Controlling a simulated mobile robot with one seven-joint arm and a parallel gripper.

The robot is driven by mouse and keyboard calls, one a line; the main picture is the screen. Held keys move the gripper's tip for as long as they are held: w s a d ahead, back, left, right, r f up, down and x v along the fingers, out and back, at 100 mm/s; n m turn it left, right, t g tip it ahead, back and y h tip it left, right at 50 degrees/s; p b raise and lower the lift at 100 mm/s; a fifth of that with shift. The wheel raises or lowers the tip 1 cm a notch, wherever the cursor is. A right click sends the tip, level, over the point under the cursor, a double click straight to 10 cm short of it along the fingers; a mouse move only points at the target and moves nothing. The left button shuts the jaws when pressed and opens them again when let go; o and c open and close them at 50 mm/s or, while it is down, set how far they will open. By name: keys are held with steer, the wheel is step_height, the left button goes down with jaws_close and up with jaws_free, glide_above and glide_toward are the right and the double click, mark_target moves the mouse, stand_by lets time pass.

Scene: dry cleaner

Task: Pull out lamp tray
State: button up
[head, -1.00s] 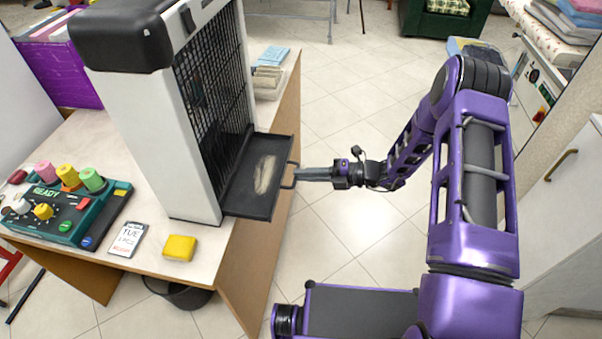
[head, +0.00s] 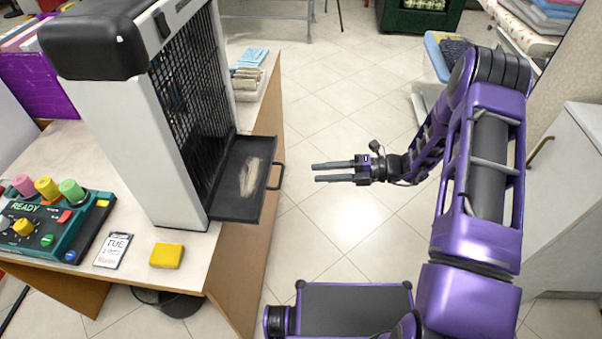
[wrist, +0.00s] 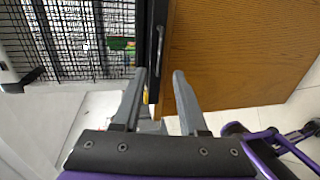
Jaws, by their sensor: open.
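The black lamp tray (head: 228,190) sticks out from the base of the white and black lamp housing (head: 165,140) on the table. A pale fuzzy patch lies on its floor. Its bar handle (head: 277,176) is on the right edge. My gripper (head: 316,172) is open and empty, to the right of the handle and apart from it. In the wrist view the tray shows edge-on as a dark strip with its handle (wrist: 160,50), beyond the open fingers (wrist: 158,75).
A teal control box (head: 45,225), a card (head: 113,250) and a yellow sponge-like block (head: 167,255) lie on the table (head: 205,245). Papers (head: 250,72) sit behind the housing. A white cabinet (head: 570,200) stands at right. Tiled floor is clear between table and arm.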

steer(key=v, duration=0.7)
steer(key=shift+d, duration=0.45)
steer(key=shift+r, duration=0.1)
